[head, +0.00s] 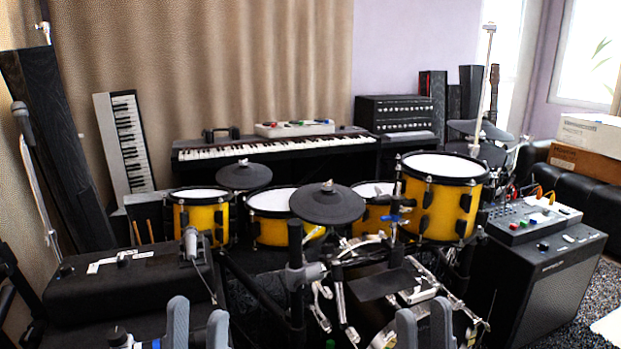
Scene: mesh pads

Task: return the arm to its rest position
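My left gripper (198,309) shows at the bottom edge, left of the middle, as two upright grey fingers with a gap between them. It is open and nothing shows between its fingers. My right gripper (424,308) shows at the bottom edge, right of the middle, also with two grey fingers apart. It is open and appears empty, in front of the drum kit's lower hardware. The rest of both arms is mostly out of view.
Yellow drums with white mesh heads (444,165) and dark cymbal pads (327,204) stand ahead. A black case (130,285) lies at left. An amplifier (545,285) with a mixer (530,218) on top stands at right. A keyboard (270,145) is behind.

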